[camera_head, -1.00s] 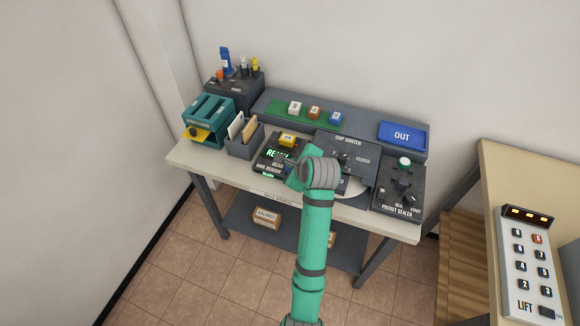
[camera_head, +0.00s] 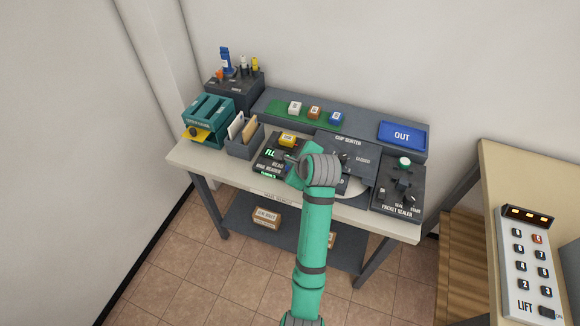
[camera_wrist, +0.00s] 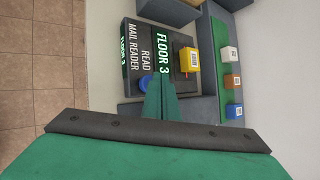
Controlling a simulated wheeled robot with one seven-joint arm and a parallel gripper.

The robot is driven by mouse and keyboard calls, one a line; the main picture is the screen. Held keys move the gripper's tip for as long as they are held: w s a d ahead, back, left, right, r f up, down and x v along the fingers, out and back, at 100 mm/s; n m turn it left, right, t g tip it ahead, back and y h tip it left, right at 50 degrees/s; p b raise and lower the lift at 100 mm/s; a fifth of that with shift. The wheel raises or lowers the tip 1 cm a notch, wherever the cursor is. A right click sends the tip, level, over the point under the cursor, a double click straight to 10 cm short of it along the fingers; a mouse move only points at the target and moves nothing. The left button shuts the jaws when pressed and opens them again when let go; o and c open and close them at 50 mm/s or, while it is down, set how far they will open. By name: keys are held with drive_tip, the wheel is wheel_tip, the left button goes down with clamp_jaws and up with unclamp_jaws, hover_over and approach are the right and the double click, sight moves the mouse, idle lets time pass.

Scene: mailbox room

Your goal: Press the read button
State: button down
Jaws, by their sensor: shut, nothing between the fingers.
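The dark mail reader (camera_wrist: 143,50) stands on the bench, and it also shows in the head view (camera_head: 268,168). In the wrist view its screen (camera_wrist: 163,50) reads "FLOOR 3" in green. A blue round button (camera_wrist: 147,83) sits beside the word "READ". A yellow cube (camera_wrist: 189,60) rests on the reader next to the screen. My gripper (camera_wrist: 160,85) is shut and empty, with its tips at the reader beside the blue button. Whether they touch the button I cannot tell. In the head view my arm partly hides the reader.
White, orange and blue cubes sit on a green strip (camera_head: 275,108) behind. An envelope holder (camera_head: 243,145) is close on the left. A blue OUT tray (camera_head: 402,134) is at the back right.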

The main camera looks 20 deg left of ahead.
drive_tip(key=shift+r, duration=0.3)
drive_tip(key=shift+r, duration=2.45)
